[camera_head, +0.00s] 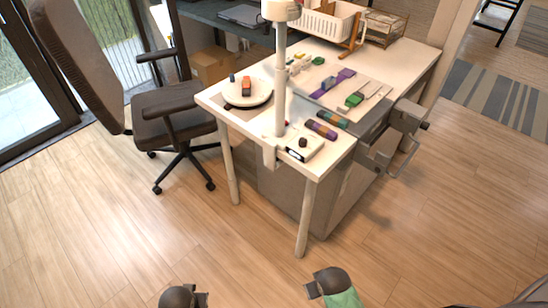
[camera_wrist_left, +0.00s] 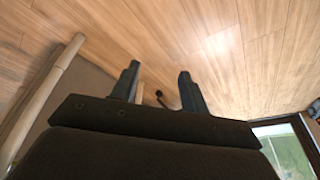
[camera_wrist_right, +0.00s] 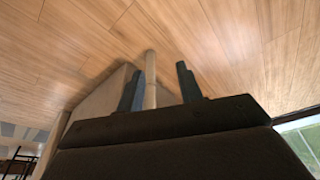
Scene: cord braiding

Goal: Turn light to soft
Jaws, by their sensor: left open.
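A small white box (camera_head: 312,149) with a dark round knob (camera_head: 303,142) sits near the front corner of the white table. It has a small dark panel on its front; its markings are too small to read. Beside it, a white lamp post (camera_head: 279,85) is clamped to the table's front edge, with a cylindrical head at the top of the view. In the left wrist view my left gripper (camera_wrist_left: 158,88) is open and empty, with floor beyond it. In the right wrist view my right gripper (camera_wrist_right: 159,88) is open and empty, facing the floor and a table leg. Neither gripper is at the knob.
On the table (camera_head: 330,60) stand a round white turntable (camera_head: 262,97), several coloured cords, a white basket (camera_head: 325,22) and a wire rack. A dark office chair (camera_head: 175,110) stands at the left. A metal bracket (camera_head: 405,117) juts from the right edge. The floor in front is clear.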

